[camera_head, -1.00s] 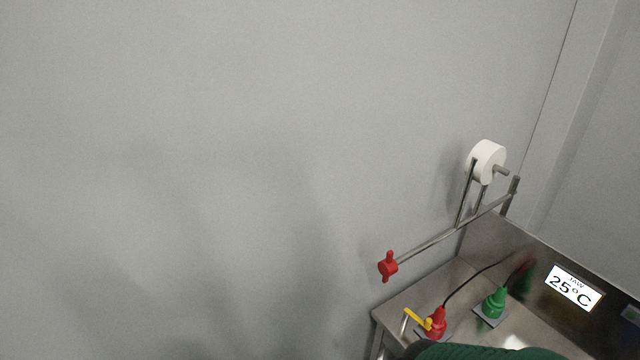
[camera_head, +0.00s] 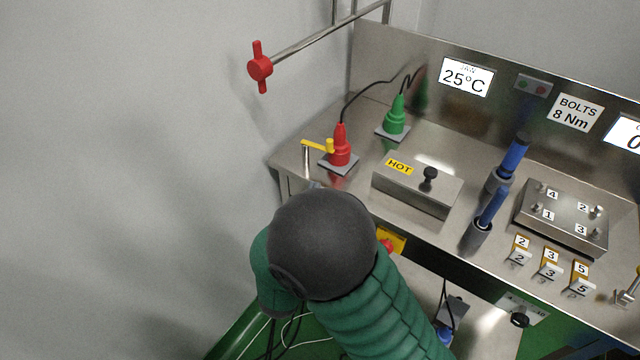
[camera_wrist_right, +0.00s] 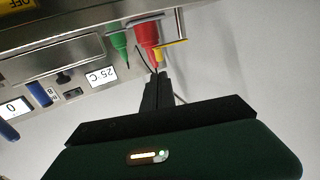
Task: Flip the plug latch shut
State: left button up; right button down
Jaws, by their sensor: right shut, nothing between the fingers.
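The red plug (camera_head: 340,150) stands upright on a grey plate at the left end of the steel bench. The yellow latch (camera_head: 315,146) is a bar reaching from beside the red plug leftward to a thin metal post. In the right wrist view, which is upside down, the red plug (camera_wrist_right: 147,34) and yellow latch (camera_wrist_right: 172,43) show just beyond my right gripper (camera_wrist_right: 159,76). Its dark fingers are shut and empty. Whether they touch the plug or latch is unclear. My right arm hides most of that gripper in the head view. My left gripper is out of view.
A green plug (camera_head: 395,118) stands behind and right of the red one. A steel box marked HOT (camera_head: 418,185) is to the right. A rail with a red knob (camera_head: 260,67) overhangs the bench's left end. Blue-handled tools (camera_head: 513,157) stand farther right.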

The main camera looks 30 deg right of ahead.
aim_at(329, 146)
jog(key=b+x, duration=0.1)
jog(key=x, duration=1.1)
jog(key=shift+d+f+b, duration=0.15)
jog(key=shift+b, duration=0.2)
jog(key=shift+w+d, duration=0.35)
jog(key=shift+w, duration=0.05)
jog(key=shift+d, duration=0.1)
